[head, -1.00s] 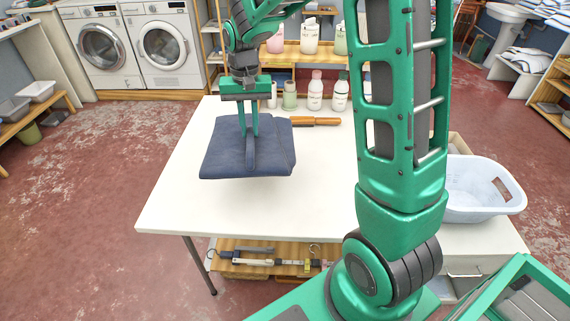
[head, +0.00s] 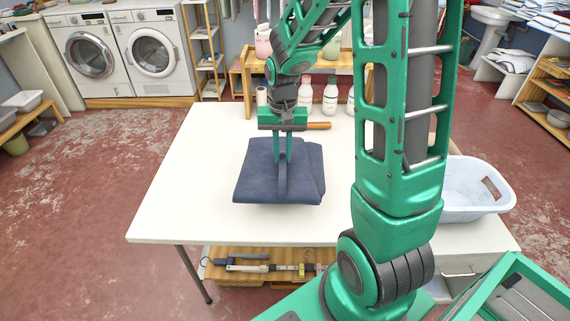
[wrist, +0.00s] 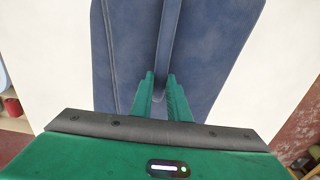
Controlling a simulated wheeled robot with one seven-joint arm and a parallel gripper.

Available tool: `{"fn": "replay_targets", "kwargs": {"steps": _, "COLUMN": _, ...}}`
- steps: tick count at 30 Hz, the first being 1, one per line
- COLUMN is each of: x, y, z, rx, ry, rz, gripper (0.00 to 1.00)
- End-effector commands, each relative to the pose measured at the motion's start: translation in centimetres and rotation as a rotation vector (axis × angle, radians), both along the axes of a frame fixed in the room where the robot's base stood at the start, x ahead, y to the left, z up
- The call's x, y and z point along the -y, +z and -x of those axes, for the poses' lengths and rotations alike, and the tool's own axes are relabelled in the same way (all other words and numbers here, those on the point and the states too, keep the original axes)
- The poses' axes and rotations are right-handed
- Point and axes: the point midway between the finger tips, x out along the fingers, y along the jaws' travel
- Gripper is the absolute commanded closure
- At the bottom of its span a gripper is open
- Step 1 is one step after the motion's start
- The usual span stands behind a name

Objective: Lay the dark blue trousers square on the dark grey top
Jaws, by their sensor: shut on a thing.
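The dark blue trousers (head: 260,180) are folded into a flat, roughly square bundle over the middle of the white table. My gripper (head: 283,188) points down and is shut on a raised ridge of the trousers. In the wrist view the trousers (wrist: 220,45) fill the middle, with the ridge between the green fingers of my gripper (wrist: 161,90). A shadow lies along the near edge of the bundle; whether it touches the table I cannot tell. I cannot make out a dark grey top in these views.
The white table (head: 180,215) is clear left of and in front of the trousers. Behind them are a wooden-handled brush (head: 318,126) and white bottles (head: 330,95). A white basket (head: 470,195) is at right. Tools lie on a lower wooden shelf (head: 225,273).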

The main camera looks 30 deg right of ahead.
Motion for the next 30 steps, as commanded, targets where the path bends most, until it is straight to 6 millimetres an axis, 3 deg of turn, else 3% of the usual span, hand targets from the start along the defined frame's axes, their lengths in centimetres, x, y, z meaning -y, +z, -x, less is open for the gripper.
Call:
{"fn": "replay_targets", "kwargs": {"steps": 6, "x": 1.7, "y": -1.0, "z": -0.1, "rx": 0.001, "ry": 0.001, "rz": 0.001, "gripper": 1.00}}
{"fn": "replay_targets", "kwargs": {"steps": 17, "x": 1.7, "y": -4.8, "z": -0.1, "rx": -0.001, "ry": 0.002, "rz": 0.000, "gripper": 1.00}}
{"fn": "replay_targets", "kwargs": {"steps": 29, "x": 1.7, "y": -5.2, "z": -0.1, "rx": 0.001, "ry": 0.002, "rz": 0.001, "gripper": 1.00}}
{"fn": "replay_targets", "kwargs": {"steps": 30, "x": 1.7, "y": -5.2, "z": -0.1, "rx": 0.000, "ry": 0.002, "rz": 0.000, "gripper": 0.80}}
